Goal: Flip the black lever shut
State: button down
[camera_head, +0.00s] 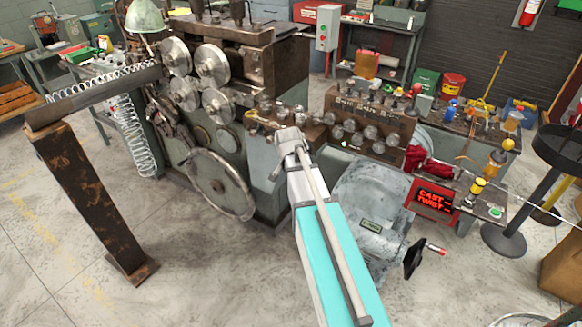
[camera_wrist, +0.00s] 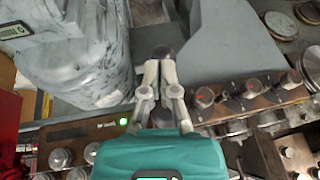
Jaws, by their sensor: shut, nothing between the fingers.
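In the wrist view my gripper (camera_wrist: 160,68) is shut, its two grey fingertips together with nothing between them. In the head view my arm reaches up to the machine's control panel. My fingers and the lever cannot be made out there behind the arm's end.
The coiling machine (camera_head: 215,165) with rollers and a large wheel stands left of my arm. A row of red-marked knobs (camera_wrist: 205,97) lies right of my fingers. A red-lit display (camera_head: 434,198) and a black handle (camera_head: 413,258) are at the right. Floor is clear at the lower left.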

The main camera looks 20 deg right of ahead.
jog(key=s+a+f+p+v, duration=0.1)
jog(key=a+p+v, duration=0.1)
jog(key=p+v, duration=0.7)
jog(key=shift+v, duration=1.55)
jog(key=shift+s+a+f, duration=0.1)
jog(key=shift+s+f, duration=0.05)
jog(key=shift+s, duration=0.05)
jog(key=s+a+f+n+g+y+b, duration=0.1)
jog(key=s+a+f+n+g+b, duration=0.1)
jog(key=s+a+f+n+b, duration=0.1)
jog(key=s+a+f+n+g+y+b, duration=0.1)
jog(key=s+a+f+n+g+b, duration=0.1)
jog(key=s+a+n, duration=0.5)
jog(key=shift+s+a+f+n+b, duration=0.25)
jog(key=shift+s+f+b, duration=0.3)
jog(key=shift+s+f, duration=0.9)
